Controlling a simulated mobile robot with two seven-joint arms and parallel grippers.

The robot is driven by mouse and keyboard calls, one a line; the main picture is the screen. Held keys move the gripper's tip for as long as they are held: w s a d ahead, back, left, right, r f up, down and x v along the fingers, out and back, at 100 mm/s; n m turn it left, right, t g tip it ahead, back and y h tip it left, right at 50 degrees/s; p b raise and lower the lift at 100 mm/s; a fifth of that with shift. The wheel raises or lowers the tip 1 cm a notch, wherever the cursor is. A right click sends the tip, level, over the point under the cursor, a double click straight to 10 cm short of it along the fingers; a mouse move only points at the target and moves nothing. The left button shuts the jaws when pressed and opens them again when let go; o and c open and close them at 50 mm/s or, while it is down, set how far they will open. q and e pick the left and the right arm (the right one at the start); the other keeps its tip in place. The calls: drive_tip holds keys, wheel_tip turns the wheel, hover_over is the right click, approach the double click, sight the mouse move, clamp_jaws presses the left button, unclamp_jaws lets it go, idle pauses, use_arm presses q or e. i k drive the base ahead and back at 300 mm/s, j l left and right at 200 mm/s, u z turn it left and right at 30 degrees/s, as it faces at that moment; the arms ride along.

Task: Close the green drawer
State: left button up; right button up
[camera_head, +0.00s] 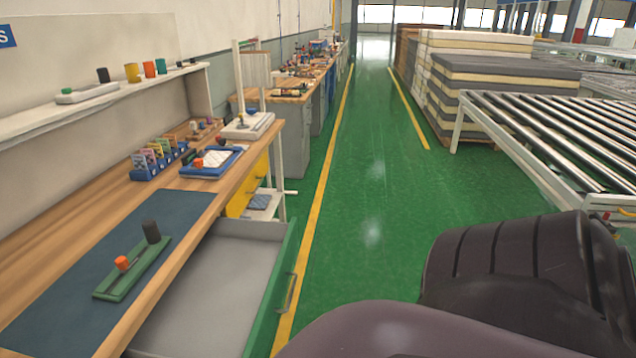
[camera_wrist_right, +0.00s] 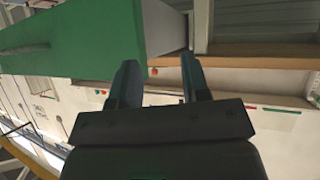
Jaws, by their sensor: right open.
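The green drawer (camera_head: 278,290) stands open under the wooden workbench, pulled out to the right in the head view. Its grey inside (camera_head: 215,280) looks empty, and a metal handle (camera_head: 287,293) is on its green front. In the right wrist view the green front (camera_wrist_right: 75,42) fills the upper left, with the grey side wall (camera_wrist_right: 162,28) beside it. My right gripper (camera_wrist_right: 158,68) is open and empty, its fingers close to the end of the drawer front. I cannot tell whether they touch it. My left gripper is not in view.
The workbench (camera_head: 40,235) carries a dark mat (camera_head: 65,275), a green tray (camera_head: 135,270) with orange and black pieces, and a blue tray (camera_head: 212,163). Green floor (camera_head: 375,200) is clear right of the drawer; a roller conveyor (camera_head: 540,135) stands at right.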

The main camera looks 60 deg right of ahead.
sight(225, 301)
drive_tip(key=z, duration=0.45)
drive_tip(key=i+z, duration=0.1)
drive_tip(key=z, duration=0.3)
drive_tip(key=j+z, duration=0.1)
drive_tip(key=z, duration=0.35)
drive_tip(key=i+j+z, duration=0.1)
drive_tip(key=z, duration=0.35)
drive_tip(key=l+u, duration=0.5)
drive_tip(key=j, duration=0.1)
